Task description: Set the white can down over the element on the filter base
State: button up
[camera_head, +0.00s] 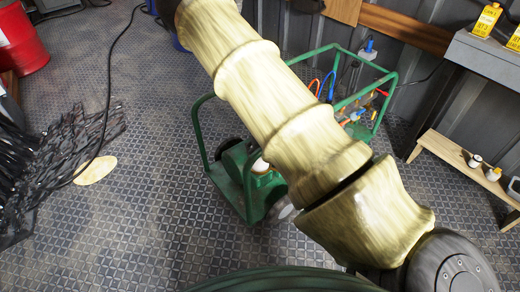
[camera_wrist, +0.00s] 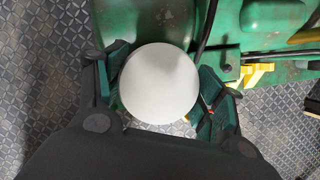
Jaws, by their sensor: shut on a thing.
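The white can (camera_wrist: 158,82) shows in the wrist view as a smooth round white end facing the camera. My gripper (camera_wrist: 163,92) is shut on it, with a dark green finger pad against each side. The can hides whatever lies directly under it, so I cannot see the filter base or its element there, nor tell whether the can touches them. In the head view my arm covers the middle of the picture and I cannot make out my gripper. A small white piece (camera_head: 260,165) shows on the green machine beside my arm; I cannot tell what it is.
The green-framed machine (camera_head: 222,172) stands on the patterned floor, partly behind my arm. In the wrist view, a green body (camera_wrist: 140,20), a black hose (camera_wrist: 208,32) and a yellow part (camera_wrist: 257,72) lie close by. A wooden bench (camera_head: 455,160) stands at the right.

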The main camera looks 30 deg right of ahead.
jog(key=o, duration=1.3)
jog(key=shift+r, duration=4.95)
jog(key=shift+r, duration=0.1)
